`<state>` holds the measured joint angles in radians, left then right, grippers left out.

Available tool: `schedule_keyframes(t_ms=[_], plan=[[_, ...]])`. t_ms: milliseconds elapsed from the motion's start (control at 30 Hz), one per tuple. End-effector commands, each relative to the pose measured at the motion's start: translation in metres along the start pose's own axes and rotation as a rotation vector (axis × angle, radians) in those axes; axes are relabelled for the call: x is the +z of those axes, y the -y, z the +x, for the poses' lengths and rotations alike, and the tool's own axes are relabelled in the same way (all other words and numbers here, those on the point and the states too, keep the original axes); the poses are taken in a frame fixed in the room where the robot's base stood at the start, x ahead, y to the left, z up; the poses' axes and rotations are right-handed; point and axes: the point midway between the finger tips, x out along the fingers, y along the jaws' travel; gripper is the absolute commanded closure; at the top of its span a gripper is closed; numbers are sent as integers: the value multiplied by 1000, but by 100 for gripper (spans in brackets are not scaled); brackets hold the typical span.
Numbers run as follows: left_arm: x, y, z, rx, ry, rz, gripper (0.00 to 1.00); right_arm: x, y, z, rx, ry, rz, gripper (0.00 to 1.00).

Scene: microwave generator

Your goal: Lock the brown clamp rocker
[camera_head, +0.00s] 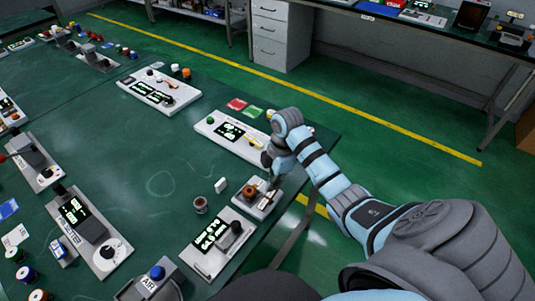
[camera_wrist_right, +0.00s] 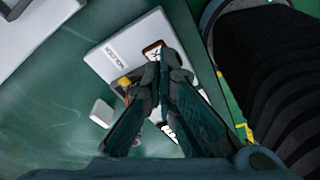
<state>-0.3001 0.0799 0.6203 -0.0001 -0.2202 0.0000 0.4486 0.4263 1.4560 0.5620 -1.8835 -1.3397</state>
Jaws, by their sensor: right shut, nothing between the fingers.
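My right gripper (camera_head: 272,184) reaches down from the right over a small white device (camera_head: 248,195) near the table's right edge. In the wrist view the device is a pale plate (camera_wrist_right: 118,58) with a printed label. A small brown-edged part (camera_wrist_right: 153,48), which looks like the clamp rocker, shows just beyond the fingertips. The gripper (camera_wrist_right: 166,68) is shut and empty, its fingers covering part of the plate. I cannot tell whether the fingertips touch the rocker or which way it is tilted. A yellow knob (camera_wrist_right: 124,82) sits left of the fingers. My left gripper is not in view.
A white panel with green display (camera_head: 212,234) stands in front, and a longer one (camera_head: 228,132) behind. A brown spool (camera_head: 200,205) and a white block (camera_head: 221,185) stand left of the device. Bare green tabletop (camera_head: 150,165) lies further left.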

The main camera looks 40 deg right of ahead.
Motion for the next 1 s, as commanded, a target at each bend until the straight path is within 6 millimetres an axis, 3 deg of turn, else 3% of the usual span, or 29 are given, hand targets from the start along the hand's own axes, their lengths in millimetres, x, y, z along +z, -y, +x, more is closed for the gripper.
schedule_keyframes(t_ms=[1000], plan=[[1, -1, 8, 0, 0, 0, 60, 2, 0, 16, -1, 0, -1, 100]])
